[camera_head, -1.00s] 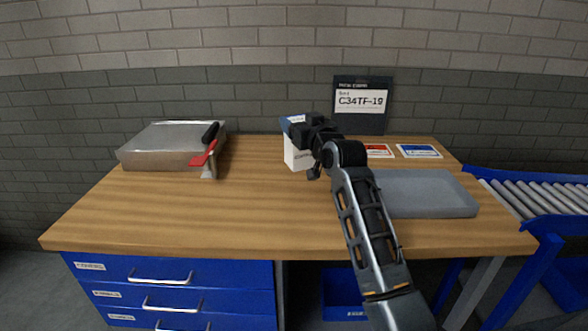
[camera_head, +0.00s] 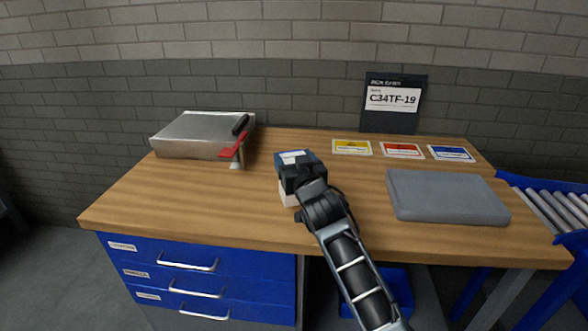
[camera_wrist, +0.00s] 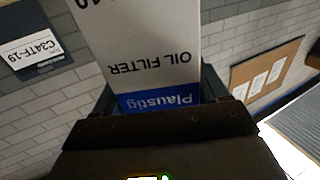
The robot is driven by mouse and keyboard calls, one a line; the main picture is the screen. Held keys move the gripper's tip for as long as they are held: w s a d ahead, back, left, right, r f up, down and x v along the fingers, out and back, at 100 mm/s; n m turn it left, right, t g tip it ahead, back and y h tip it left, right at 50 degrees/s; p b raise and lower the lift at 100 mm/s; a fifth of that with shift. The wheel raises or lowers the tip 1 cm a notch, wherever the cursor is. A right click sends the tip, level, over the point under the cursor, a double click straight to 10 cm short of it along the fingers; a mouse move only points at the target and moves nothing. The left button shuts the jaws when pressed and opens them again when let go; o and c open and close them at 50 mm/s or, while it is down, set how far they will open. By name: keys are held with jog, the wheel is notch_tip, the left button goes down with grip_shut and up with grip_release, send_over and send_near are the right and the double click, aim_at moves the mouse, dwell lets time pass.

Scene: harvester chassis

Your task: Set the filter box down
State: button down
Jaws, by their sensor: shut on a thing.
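The filter box (camera_head: 289,194) is white with a blue top, mostly hidden behind my gripper (camera_head: 296,170) in the head view. In the wrist view the filter box (camera_wrist: 150,45) shows "OIL FILTER" and a blue "Plaustig" band, upside down in the picture. My gripper (camera_wrist: 158,100) is shut on the box at its blue end. The box is over the middle of the wooden workbench (camera_head: 190,205). I cannot tell whether its lower end touches the bench top.
A grey tray (camera_head: 447,197) lies at the right. Yellow (camera_head: 352,147), red (camera_head: 402,151) and blue (camera_head: 450,153) cards and a "C34TF-19" sign (camera_head: 393,101) are at the back. The left-front bench is clear.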

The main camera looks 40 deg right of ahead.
jog(key=shift+f, duration=1.2)
jog(key=shift+f, duration=0.15)
grip_release()
jog(key=shift+b+v, duration=1.35)
jog(key=shift+v, duration=4.7)
